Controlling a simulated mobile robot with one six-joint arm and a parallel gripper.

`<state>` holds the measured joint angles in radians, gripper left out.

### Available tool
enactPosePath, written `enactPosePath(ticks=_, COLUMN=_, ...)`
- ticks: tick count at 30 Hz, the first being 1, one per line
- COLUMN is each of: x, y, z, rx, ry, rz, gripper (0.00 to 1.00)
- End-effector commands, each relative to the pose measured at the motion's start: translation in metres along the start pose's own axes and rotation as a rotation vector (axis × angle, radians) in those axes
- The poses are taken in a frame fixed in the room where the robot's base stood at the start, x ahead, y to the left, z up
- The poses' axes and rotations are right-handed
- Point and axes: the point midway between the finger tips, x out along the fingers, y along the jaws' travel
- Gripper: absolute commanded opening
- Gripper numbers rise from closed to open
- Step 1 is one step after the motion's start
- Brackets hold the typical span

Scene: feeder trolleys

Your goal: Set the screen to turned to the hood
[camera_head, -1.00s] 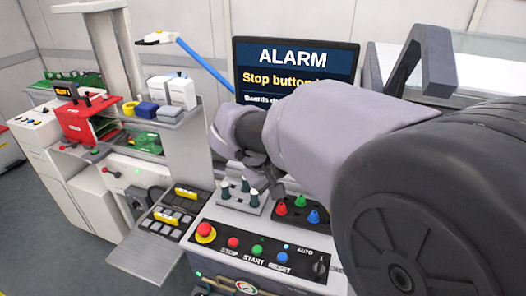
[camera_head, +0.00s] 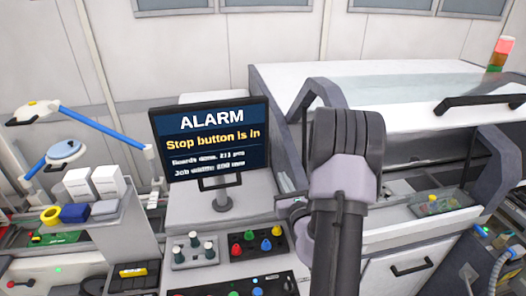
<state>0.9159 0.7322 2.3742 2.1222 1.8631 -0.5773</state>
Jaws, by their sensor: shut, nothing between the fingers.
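The screen (camera_head: 211,143) is a dark-framed monitor on a short stand (camera_head: 217,193). It reads "ALARM" and "Stop button is in" and its face points toward me, tilted slightly. The hood (camera_head: 400,92) is a large white and grey cover with a glassy top and a black handle (camera_head: 480,104), to the right of the screen. My arm (camera_head: 343,170) rises in front of the hood, right of the screen and apart from its frame in the picture.
Below the screen are a grey block with several pegs (camera_head: 195,249) and a panel with coloured knobs (camera_head: 257,245). White boxes (camera_head: 92,184) and yellow and blue rolls stand at left. A blue-armed lamp (camera_head: 105,130) reaches near the screen's left side. A signal light (camera_head: 500,53) stands far right.

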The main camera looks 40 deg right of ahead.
Motion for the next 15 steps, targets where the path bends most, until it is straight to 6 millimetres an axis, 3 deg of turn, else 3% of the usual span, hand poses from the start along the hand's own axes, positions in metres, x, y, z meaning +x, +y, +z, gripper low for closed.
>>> enactPosePath(ticks=15, x=0.107, y=0.005, z=0.003, rx=-0.001, ry=-0.003, rz=0.011, gripper=0.00)
